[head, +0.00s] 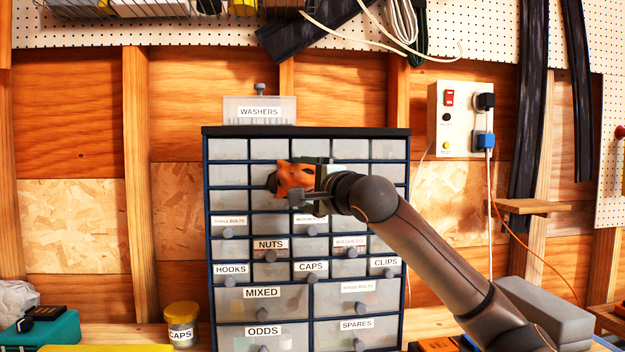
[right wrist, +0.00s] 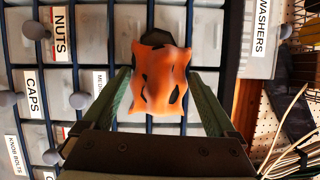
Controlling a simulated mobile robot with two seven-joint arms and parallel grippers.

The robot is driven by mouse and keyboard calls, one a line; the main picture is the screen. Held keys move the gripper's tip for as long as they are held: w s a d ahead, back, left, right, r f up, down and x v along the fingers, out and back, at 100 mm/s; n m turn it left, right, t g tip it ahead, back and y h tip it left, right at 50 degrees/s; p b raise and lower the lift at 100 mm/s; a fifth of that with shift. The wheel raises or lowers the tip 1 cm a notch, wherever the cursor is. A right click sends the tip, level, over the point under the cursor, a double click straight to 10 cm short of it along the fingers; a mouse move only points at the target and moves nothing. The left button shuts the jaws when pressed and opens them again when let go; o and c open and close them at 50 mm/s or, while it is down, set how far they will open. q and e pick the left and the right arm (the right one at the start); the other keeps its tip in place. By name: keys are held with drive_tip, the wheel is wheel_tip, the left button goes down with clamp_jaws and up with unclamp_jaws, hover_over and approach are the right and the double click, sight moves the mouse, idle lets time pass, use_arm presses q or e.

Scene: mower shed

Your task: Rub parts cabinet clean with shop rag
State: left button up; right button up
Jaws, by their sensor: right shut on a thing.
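The parts cabinet (head: 407,250) is a dark blue frame with several rows of clear, labelled drawers. It stands upright against the wall in the head view, and its drawer fronts (right wrist: 95,30) fill much of the right wrist view. My right gripper (head: 300,178) is at the upper middle of the drawer fronts. It is shut on the shop rag (head: 290,180), a crumpled orange cloth with dark patches. In the right wrist view the rag (right wrist: 160,75) sits between the green fingers, in front of the drawers; I cannot tell whether it touches them. My left gripper is not in view.
A clear washers bin (head: 240,104) stands on top of the cabinet. A caps jar (head: 181,325) and a teal box (head: 50,330) are on the bench to the left. A switch box (head: 462,118) with cords is on the wall at right. Drawer knobs stick out from the front.

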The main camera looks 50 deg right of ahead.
drive_tip(key=shift+w+a+p, duration=0.65)
drive_tip(key=shift+w+a, duration=0.8)
drive_tip(key=shift+a, duration=0.2)
drive_tip(key=shift+s, duration=0.1)
drive_tip(key=shift+s+a, duration=0.15)
drive_tip(key=shift+a, duration=0.1)
drive_tip(key=b, duration=0.2)
approach(272, 180)
drive_tip(key=shift+w+a+r, duration=0.1)
drive_tip(key=shift+w+a, duration=0.6)
drive_tip(key=shift+a, duration=0.25)
drive_tip(key=shift+s+a, duration=0.95)
drive_tip(key=shift+s, duration=0.2)
